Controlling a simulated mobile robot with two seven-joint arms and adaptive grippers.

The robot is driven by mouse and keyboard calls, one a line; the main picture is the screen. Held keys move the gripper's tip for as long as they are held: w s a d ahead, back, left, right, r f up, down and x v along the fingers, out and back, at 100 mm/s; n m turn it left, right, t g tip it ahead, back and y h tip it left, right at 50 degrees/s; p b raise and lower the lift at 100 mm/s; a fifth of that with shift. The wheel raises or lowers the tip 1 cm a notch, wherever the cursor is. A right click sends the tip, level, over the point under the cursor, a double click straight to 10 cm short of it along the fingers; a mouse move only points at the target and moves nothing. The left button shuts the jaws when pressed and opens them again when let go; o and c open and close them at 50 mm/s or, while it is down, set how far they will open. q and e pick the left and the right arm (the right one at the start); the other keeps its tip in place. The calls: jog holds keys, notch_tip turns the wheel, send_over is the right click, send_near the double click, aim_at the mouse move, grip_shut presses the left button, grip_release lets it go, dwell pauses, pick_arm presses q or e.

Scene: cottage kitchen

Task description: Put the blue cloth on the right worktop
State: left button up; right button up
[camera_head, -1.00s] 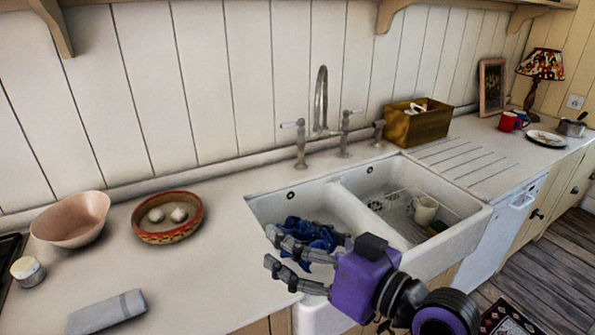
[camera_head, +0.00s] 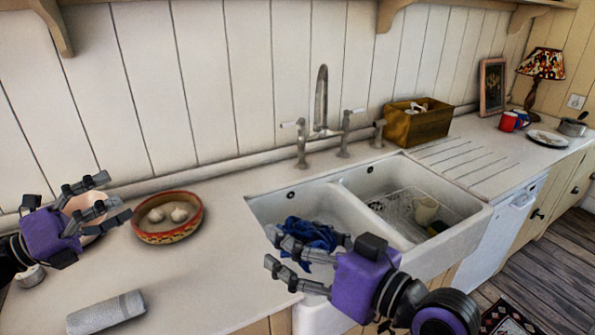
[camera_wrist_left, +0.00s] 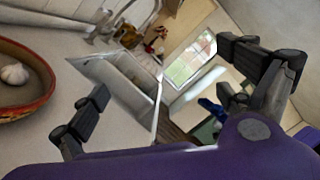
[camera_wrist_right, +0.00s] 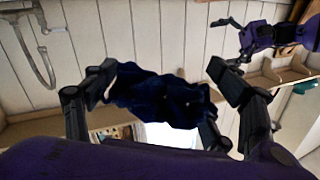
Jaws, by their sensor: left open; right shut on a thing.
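The blue cloth (camera_head: 312,233) is crumpled and dark blue. My right gripper (camera_head: 283,258) is shut on it, in front of the left sink basin in the head view. In the right wrist view the cloth (camera_wrist_right: 165,97) bunches between the two fingers. My left gripper (camera_head: 112,203) is open and empty at the left, in front of the pink bowl and beside the red-rimmed bowl. The right worktop (camera_head: 545,152) lies beyond the ribbed drainer on the right.
A wooden box (camera_head: 418,124) stands behind the drainer. Red mug (camera_head: 508,122), plate (camera_head: 547,138), saucepan (camera_head: 572,127) and lamp occupy the right worktop. A red-rimmed bowl (camera_head: 167,236) and a grey roll (camera_head: 106,312) lie left.

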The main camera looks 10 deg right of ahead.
pick_arm(q)
jog(key=w+d+r+m+g+h, duration=0.2)
jog(key=d+r+m+g, duration=0.2)
jog(key=d+r+m, duration=0.45)
notch_tip(320, 180, up, 4)
jog(key=n+g+y, duration=0.7)
jog(key=n+y, duration=1.1)
jog(key=n, duration=1.7)
send_over(298, 235)
notch_tip(298, 235, down, 12)
jog(key=shift+r, duration=0.2)
jog(key=shift+c, duration=0.5)
